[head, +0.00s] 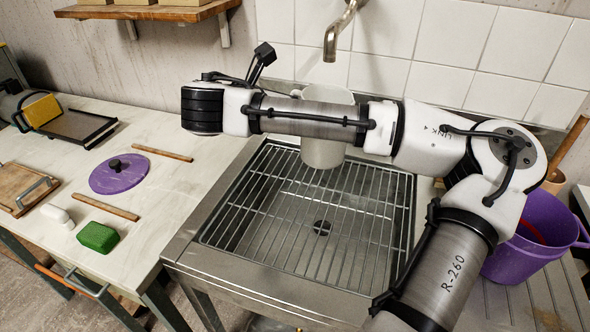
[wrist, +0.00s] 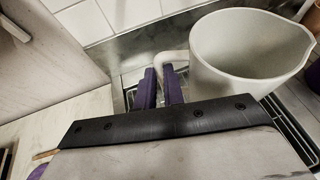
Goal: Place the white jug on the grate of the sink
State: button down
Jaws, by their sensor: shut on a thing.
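The white jug (head: 322,154) shows behind my forearm in the head view, over the back part of the sink grate (head: 300,220). The arm hides its middle, and I cannot tell whether its base touches the grate. In the wrist view the jug (wrist: 245,50) is upright, with its handle toward the left. My gripper (wrist: 163,82) has purple fingers shut on the jug's handle (wrist: 172,57). In the head view the fingers are hidden behind the arm. Part of the grate shows in the wrist view (wrist: 290,125) beside the jug.
A metal tap (head: 338,35) hangs above the back of the sink. A purple bucket (head: 530,235) stands at the right. The left table holds a purple lid (head: 118,174), a green sponge (head: 98,237) and wooden sticks.

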notch_tip(320, 180, down, 15)
jog(key=p, duration=0.1)
jog(key=shift+r, duration=0.15)
jog(key=c, duration=2)
grip_release()
jog(key=o, duration=0.5)
